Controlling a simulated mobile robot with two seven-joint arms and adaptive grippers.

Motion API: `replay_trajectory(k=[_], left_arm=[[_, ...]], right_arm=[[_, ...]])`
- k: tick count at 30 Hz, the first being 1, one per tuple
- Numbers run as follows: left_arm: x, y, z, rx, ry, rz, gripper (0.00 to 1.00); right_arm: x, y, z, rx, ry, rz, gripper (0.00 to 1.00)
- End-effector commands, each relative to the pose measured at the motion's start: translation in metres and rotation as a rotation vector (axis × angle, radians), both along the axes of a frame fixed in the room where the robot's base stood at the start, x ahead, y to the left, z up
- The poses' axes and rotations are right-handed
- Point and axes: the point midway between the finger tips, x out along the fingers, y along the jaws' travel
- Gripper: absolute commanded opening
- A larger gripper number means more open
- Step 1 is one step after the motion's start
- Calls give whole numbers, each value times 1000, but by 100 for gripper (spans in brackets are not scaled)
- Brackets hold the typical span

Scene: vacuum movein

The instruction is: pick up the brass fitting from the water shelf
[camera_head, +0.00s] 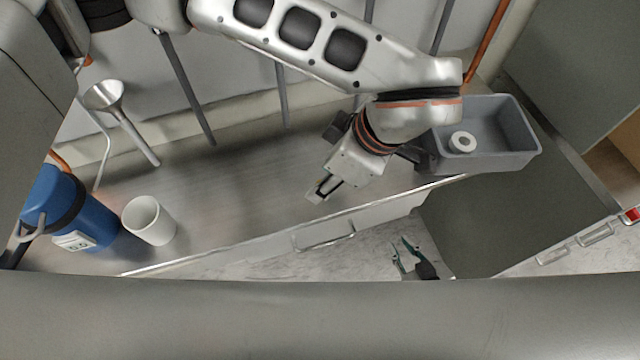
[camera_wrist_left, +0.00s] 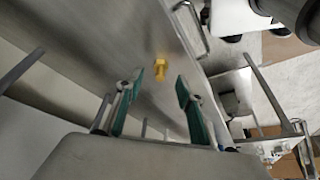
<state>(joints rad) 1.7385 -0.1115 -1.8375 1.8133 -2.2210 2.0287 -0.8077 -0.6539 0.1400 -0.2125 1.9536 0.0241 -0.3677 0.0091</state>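The brass fitting (camera_wrist_left: 160,68) is a small yellow piece on the metal water shelf (camera_wrist_left: 125,28) in the left wrist view. It lies just beyond and between the spread teal fingers of my left gripper (camera_wrist_left: 160,84), which touch nothing. In the head view my left gripper (camera_head: 318,192) hangs over the middle of the shelf (camera_head: 235,190), near its front edge; I cannot make out the fitting there. My right gripper (camera_head: 402,254) is in front of the shelf, low in the head view, with its teal fingers apart and nothing between them.
A grey bin (camera_head: 513,160) holding a white ring (camera_head: 462,141) is at the right. A white cup (camera_head: 148,221), a blue container (camera_head: 85,212) and a metal funnel (camera_head: 105,96) are at the left. Thin grey rods stand along the back. A drawer handle (camera_head: 325,238) is on the shelf front.

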Motion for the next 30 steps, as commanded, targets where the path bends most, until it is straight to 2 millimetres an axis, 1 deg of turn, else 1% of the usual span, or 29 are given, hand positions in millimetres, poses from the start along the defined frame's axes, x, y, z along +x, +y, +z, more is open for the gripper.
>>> replay_trajectory(k=[3,6,14,15,17,18,19,30], left_arm=[[2,6,-15,0,2,1,37],[4,9,-23,0,1,0,37],[5,10,-26,0,0,0,37],[5,10,-26,0,0,0,32],[5,10,-26,0,0,0,16],[5,10,-26,0,0,0,6],[5,10,-26,0,0,0,0],[5,10,-24,0,-1,0,0]], right_arm=[[3,0,5,0,-7,0,21],[5,0,8,2,-13,0,21],[8,1,12,4,-21,0,21],[8,1,12,4,-21,0,21],[8,1,11,4,-21,0,21],[8,1,11,3,-20,0,21],[8,1,11,3,-20,0,21],[5,0,7,1,-12,-1,21]])
